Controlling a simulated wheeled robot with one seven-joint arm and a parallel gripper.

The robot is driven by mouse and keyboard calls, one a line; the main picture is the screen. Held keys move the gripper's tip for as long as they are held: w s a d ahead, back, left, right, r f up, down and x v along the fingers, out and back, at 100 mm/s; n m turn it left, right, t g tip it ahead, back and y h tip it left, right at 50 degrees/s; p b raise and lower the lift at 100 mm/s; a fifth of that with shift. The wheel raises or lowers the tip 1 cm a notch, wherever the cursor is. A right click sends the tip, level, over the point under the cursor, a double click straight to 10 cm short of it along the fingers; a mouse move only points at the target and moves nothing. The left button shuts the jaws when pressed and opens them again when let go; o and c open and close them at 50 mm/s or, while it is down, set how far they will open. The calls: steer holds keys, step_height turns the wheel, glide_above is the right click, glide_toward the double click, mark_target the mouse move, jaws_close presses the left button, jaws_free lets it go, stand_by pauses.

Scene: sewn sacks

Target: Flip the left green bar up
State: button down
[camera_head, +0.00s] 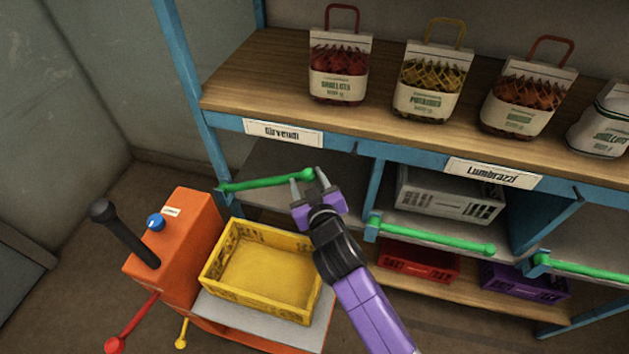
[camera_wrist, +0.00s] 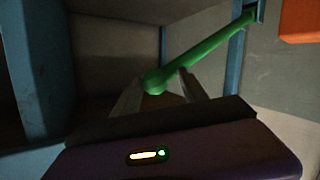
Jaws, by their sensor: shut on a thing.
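The left green bar (camera_head: 262,183) spans the front of the left shelf bay below the "Girvendi" label, and its right end is slightly higher than its left end at the post. My gripper (camera_head: 309,177) is at the bar's right, knobbed end, with its fingers around it. In the wrist view the left green bar (camera_wrist: 205,53) runs up to the right to its mount on a blue post. Its knob sits between the fingertips of my gripper (camera_wrist: 158,87), which is shut on it.
A middle green bar (camera_head: 430,235) and a right green bar (camera_head: 590,270) cross other bays. An orange cart (camera_head: 180,240) with a yellow crate (camera_head: 222,285) stands close left of my arm. Sacks stand on the wooden top shelf (camera_head: 255,85). A grey crate (camera_head: 450,205) sits behind the middle bar.

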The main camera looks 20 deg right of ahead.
steer(key=shift+n+g+h, duration=0.3)
steer(key=shift+n+g, duration=0.2)
steer(key=shift+w+a+r+p, duration=0.3)
steer(key=shift+r+p, duration=0.2)
steer(key=shift+r, duration=0.2)
steer(key=shift+w+a+r+p, duration=0.25)
steer(key=shift+r+p, duration=0.25)
steer(key=shift+r, duration=0.25)
steer(key=shift+w+a+r+p, duration=0.3)
steer(key=shift+r+p, duration=0.2)
steer(key=shift+r, duration=0.2)
steer(key=c, duration=0.6)
jaws_free()
steer(key=shift+f, duration=0.1)
steer(key=shift+c, duration=0.2)
steer(key=shift+a, duration=0.1)
steer(key=v, duration=0.7)
steer(key=shift+s+b, duration=0.3)
steer(key=shift+s, duration=0.1)
